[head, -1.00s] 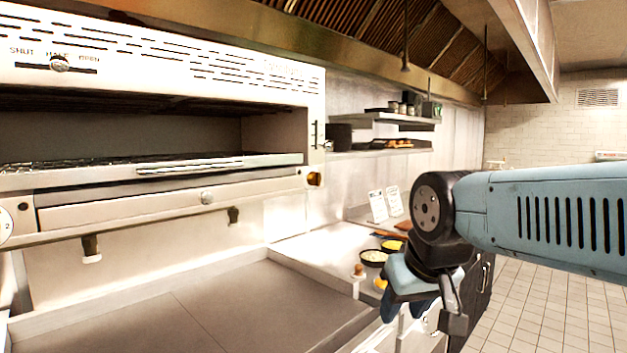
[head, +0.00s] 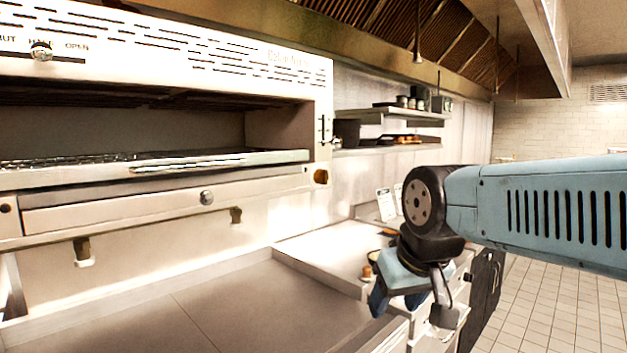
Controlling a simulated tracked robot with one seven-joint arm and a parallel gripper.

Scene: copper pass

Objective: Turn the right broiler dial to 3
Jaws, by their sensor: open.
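The broiler (head: 318,110) is a wide steel unit with an open, dark cavity, filling the left and middle of the head view. At the right end of its lower front is a small round brass-coloured knob (head: 320,176), seen at a slant; no numbers on it can be read. I cannot tell for certain that it is the right dial. My gripper (head: 412,304) is open and empty, pointing down at the lower right. It is to the right of the knob and lower in the picture, apart from the broiler.
A slider (head: 41,50) marked with HALF and OPEN is at the broiler's upper left. A drawer front with a round knob (head: 206,197) runs below the cavity. A flat griddle (head: 190,310) lies beneath. A counter (head: 320,250) and wall shelf (head: 400,118) stand behind. Tiled floor is free at right.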

